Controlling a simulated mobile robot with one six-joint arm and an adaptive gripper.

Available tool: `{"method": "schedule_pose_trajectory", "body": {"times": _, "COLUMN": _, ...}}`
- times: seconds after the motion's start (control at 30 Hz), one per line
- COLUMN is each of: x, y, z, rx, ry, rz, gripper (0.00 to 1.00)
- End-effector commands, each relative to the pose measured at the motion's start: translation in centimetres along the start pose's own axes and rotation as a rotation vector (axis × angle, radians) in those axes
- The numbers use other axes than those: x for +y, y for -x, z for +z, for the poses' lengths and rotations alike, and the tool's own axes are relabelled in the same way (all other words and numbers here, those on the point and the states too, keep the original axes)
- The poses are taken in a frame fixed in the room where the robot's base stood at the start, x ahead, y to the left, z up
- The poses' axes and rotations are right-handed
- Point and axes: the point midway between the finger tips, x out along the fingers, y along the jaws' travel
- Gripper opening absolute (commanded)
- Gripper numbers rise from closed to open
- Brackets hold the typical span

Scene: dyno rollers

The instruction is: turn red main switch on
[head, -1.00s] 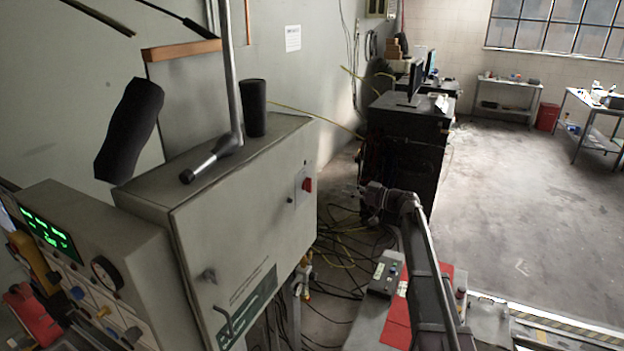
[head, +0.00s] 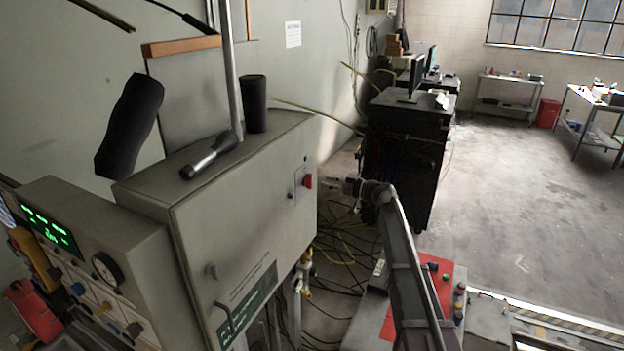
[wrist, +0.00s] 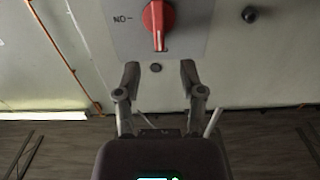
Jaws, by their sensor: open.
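The red main switch (head: 308,181) is a rotary knob on the right part of the grey cabinet's front (head: 240,215). In the wrist view the red knob (wrist: 158,20) sits on a grey plate at the top, its handle pointing down the picture. A label reading "NO-" shows to its left. My gripper (head: 332,183) is just right of the switch in the head view. In the wrist view my gripper (wrist: 157,68) has its two fingers spread, with the knob ahead of and between them. The fingers appear apart from the knob.
A control panel (head: 85,260) with a green display and gauge stands at the left. A dark cabinet (head: 405,150) with monitors stands behind my arm. Cables (head: 340,240) lie on the floor below. A bench with a red mat is below my arm. Open floor lies to the right.

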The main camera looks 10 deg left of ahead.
Motion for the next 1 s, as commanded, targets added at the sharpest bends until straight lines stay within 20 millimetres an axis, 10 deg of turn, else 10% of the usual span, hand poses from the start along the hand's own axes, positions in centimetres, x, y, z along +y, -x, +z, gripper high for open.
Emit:
{"method": "schedule_pose_trajectory", "body": {"times": 0.4, "x": 0.1, "y": -5.5, "z": 0.0, "rx": 0.000, "ry": 0.000, "rz": -0.001, "gripper": 0.51}}
{"method": "schedule_pose_trajectory", "body": {"times": 0.9, "x": 0.0, "y": -6.5, "z": 0.0, "rx": 0.000, "ry": 0.000, "rz": 0.000, "gripper": 0.51}}
{"method": "schedule_pose_trajectory", "body": {"times": 1.0, "x": 0.0, "y": -6.5, "z": 0.0, "rx": 0.000, "ry": 0.000, "rz": 0.000, "gripper": 0.25}}
